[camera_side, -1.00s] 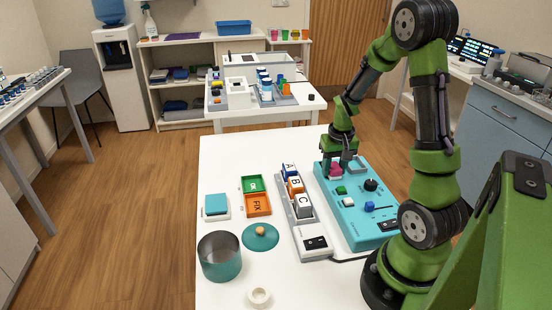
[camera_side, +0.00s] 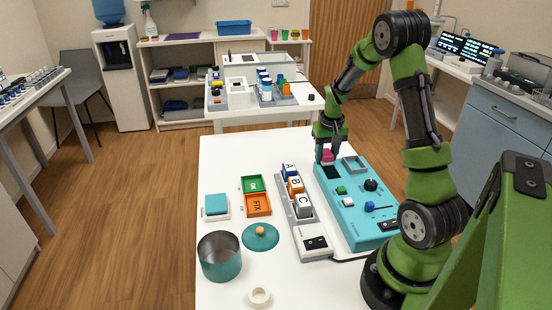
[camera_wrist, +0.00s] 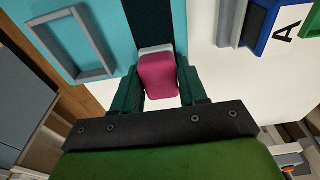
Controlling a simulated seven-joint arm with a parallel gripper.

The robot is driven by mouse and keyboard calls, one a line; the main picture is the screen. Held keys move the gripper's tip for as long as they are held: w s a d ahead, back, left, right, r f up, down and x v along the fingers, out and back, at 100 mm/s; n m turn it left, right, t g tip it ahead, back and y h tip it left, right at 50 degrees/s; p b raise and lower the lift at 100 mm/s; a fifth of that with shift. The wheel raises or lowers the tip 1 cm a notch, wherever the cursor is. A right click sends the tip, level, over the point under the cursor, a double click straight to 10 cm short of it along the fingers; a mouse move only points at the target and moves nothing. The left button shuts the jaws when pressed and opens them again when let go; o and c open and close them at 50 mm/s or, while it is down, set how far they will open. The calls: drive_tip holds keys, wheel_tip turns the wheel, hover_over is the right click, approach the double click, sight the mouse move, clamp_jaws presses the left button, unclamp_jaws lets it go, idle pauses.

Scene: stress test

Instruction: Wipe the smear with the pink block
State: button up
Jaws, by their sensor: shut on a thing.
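The pink block (camera_side: 327,155) is between the fingers of my gripper (camera_side: 328,158), at the far left corner of the teal panel box (camera_side: 362,222). In the wrist view the pink block (camera_wrist: 158,76) has a pale edge on its far side, and the dark fingers of my gripper (camera_wrist: 160,84) close on both its sides. A dark rectangular pad (camera_side: 332,172) is set in the box just in front of the block. I cannot make out a smear on it. I cannot tell whether the block touches anything below.
An empty grey frame (camera_side: 355,163) sits on the box, right of the pad. A rail with lettered blocks (camera_side: 296,190) stands to the left. Orange and green trays (camera_side: 257,205), a teal pot (camera_side: 219,258) and its lid (camera_side: 260,237) are further left.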

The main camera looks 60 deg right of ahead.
drive_tip(key=shift+a+r, duration=0.1)
drive_tip(key=shift+r, duration=3.95)
